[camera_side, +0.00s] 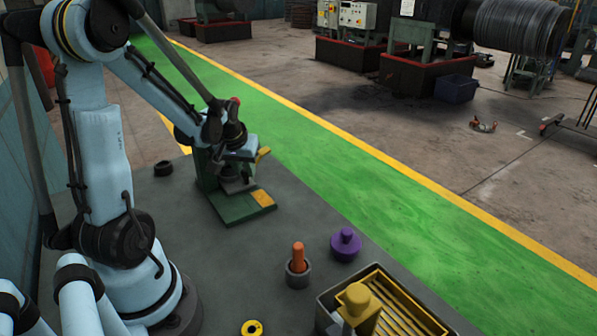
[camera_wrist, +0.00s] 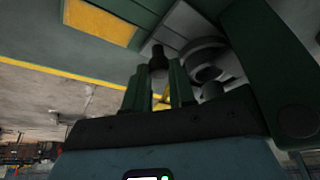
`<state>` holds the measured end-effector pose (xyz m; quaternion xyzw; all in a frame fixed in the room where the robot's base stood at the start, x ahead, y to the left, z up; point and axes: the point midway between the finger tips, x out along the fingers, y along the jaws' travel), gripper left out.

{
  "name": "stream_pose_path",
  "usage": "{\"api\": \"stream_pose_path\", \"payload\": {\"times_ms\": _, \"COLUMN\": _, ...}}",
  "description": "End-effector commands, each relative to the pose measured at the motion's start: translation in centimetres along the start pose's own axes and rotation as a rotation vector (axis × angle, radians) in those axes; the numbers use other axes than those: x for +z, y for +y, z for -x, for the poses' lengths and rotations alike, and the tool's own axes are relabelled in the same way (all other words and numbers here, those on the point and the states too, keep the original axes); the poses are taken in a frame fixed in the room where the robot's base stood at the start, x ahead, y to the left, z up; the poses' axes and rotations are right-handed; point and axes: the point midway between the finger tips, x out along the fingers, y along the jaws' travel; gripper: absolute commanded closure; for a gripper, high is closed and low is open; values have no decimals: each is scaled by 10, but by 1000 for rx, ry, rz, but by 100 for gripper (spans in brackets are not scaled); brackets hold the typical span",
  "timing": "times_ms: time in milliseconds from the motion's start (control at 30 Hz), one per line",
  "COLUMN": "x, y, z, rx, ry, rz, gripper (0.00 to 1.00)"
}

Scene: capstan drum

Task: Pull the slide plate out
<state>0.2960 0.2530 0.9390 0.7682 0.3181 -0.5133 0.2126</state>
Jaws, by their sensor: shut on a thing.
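The green fixture (camera_side: 212,172) stands at the back of the grey table, with an upright part and a flat base carrying a yellow-orange patch (camera_side: 263,197). In the wrist view the patch (camera_wrist: 100,22) is at upper left. A light grey plate (camera_wrist: 183,24) lies beside a grey ring-shaped part (camera_wrist: 203,52); it looks like the slide plate, but I cannot be sure. My gripper (camera_wrist: 159,72) is shut on a small dark knob (camera_wrist: 158,57) between its two green fingers. What the knob joins to is not clear. In the side view, the gripper is hard to make out against the fixture.
A black ring (camera_side: 163,168) lies left of the fixture. An orange peg in a grey cup (camera_side: 298,270), a purple knobbed part (camera_side: 345,244), a yellow ring (camera_side: 252,328) and a slatted tray (camera_side: 415,312) holding a yellow part (camera_side: 358,300) are nearer. The table between is clear.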

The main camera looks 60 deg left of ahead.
Motion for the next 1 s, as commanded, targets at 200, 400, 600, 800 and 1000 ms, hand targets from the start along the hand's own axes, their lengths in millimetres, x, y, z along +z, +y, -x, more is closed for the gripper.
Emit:
{"api": "stream_pose_path", "payload": {"times_ms": 200, "x": 0, "y": 0, "z": 0, "rx": 0, "ry": 0, "rz": 0, "gripper": 100}}
{"api": "stream_pose_path", "payload": {"times_ms": 400, "x": 7, "y": 9, "z": 3, "rx": 1, "ry": 0, "rz": -4, "gripper": 100}}
{"api": "stream_pose_path", "payload": {"times_ms": 600, "x": 35, "y": 41, "z": 15, "rx": 5, "ry": 0, "rz": -9, "gripper": 100}}
{"api": "stream_pose_path", "payload": {"times_ms": 800, "x": 56, "y": 62, "z": 23, "rx": 4, "ry": 0, "rz": -5, "gripper": 100}}
{"api": "stream_pose_path", "payload": {"times_ms": 1000, "x": 62, "y": 68, "z": 26, "rx": 5, "ry": 0, "rz": -1, "gripper": 100}}
